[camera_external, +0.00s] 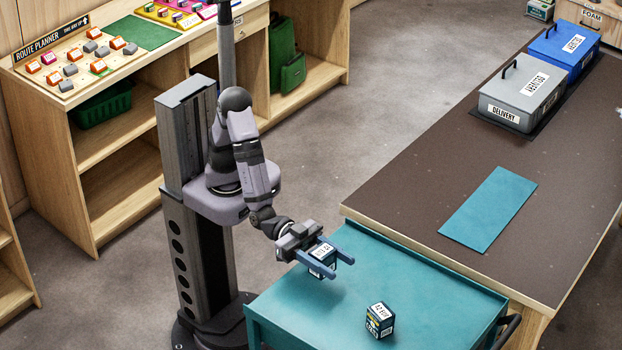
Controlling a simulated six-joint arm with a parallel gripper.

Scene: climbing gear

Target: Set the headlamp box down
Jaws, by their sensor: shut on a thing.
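A small dark box with a white label (322,254) is held between the two blue fingers of my gripper (341,267). My gripper is shut on it, above the left back part of the teal cart top (420,290). A soft shadow lies on the cart below, and the box looks clear of the surface. A second small dark blue box with a white label (379,320) sits on the cart to the front right. The print on both boxes is too small to read surely, so I cannot tell by label which is the headlamp box.
A brown table (400,190) adjoins the cart and bears a blue mat (489,209). A grey delivery case (520,95) and a blue case (563,50) stand at its far end. A wooden shelf unit (120,190) is behind my arm. The cart's right part is clear.

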